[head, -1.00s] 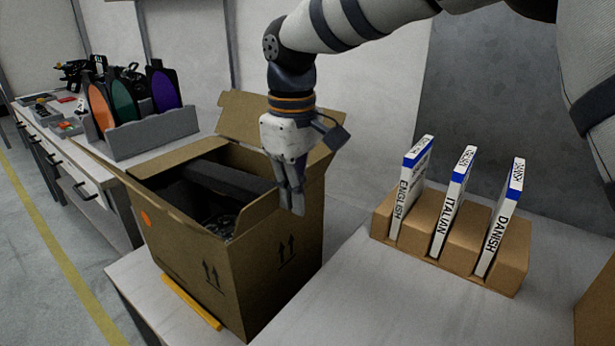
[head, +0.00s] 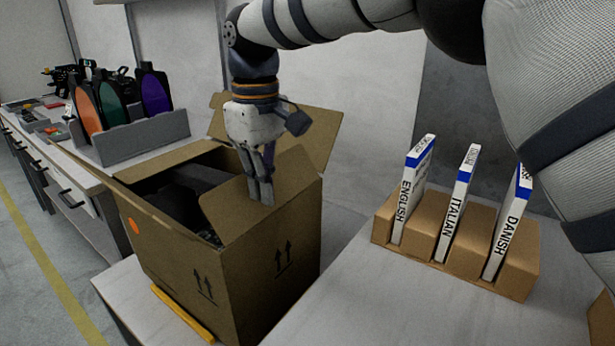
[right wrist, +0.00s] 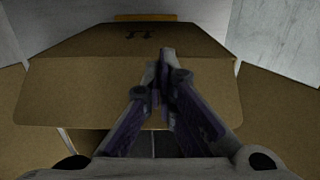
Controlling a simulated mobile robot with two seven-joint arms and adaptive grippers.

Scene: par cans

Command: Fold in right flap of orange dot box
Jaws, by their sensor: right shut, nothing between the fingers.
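The brown cardboard box with an orange dot (head: 136,227) stands open on the light table at the left of centre. Its right flap (head: 290,172) rises from the right rim and leans inward over part of the opening. My right gripper (head: 264,200) is shut and empty, pointing down, with its fingers in front of this flap's outer face; I cannot tell whether they touch it. In the right wrist view the shut fingertips (right wrist: 166,52) lie over the brown flap (right wrist: 85,95). Dark contents show inside the box. My left gripper is not in view.
The box's back flap (head: 322,135) stands up and outward behind my gripper. A cardboard holder (head: 455,262) with white-and-blue booklets stands to the right, with clear table between. A side bench (head: 88,180) carries a grey rack of coloured discs. A yellow strip (head: 182,312) lies at the box's base.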

